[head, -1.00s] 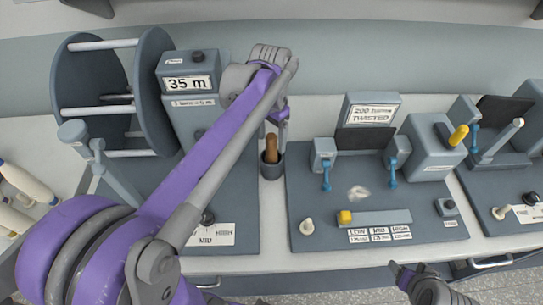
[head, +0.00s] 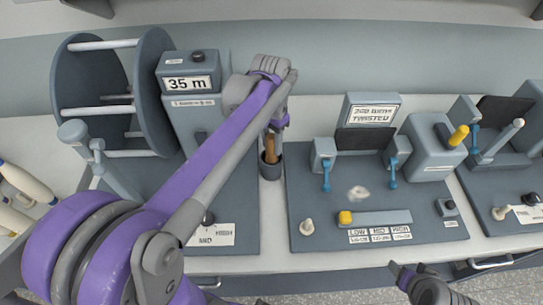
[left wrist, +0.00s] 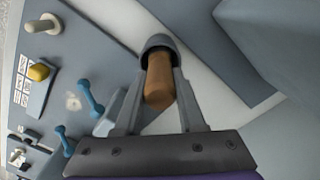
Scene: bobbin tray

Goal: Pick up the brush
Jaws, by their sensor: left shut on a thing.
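The brush shows as a brown wooden handle (head: 269,146) standing upright in a dark round cup (head: 270,168) on the bench, between two machine bases. Its lower end is hidden inside the cup. My left gripper (head: 272,138) is at the handle from above. In the left wrist view the handle (left wrist: 159,80) sits between the two fingers of my left gripper (left wrist: 158,88), which are shut on it, with the cup (left wrist: 160,45) just beyond. My right gripper (head: 408,272) is at the bottom of the head view, away from the brush; its fingers are too small to read.
A winding machine with a "35 m" display (head: 187,83) and a large reel (head: 110,95) stands left of the cup. A twisting station (head: 375,205) with blue levers and a yellow knob is close on the right. White bobbins (head: 22,190) lie at the far left.

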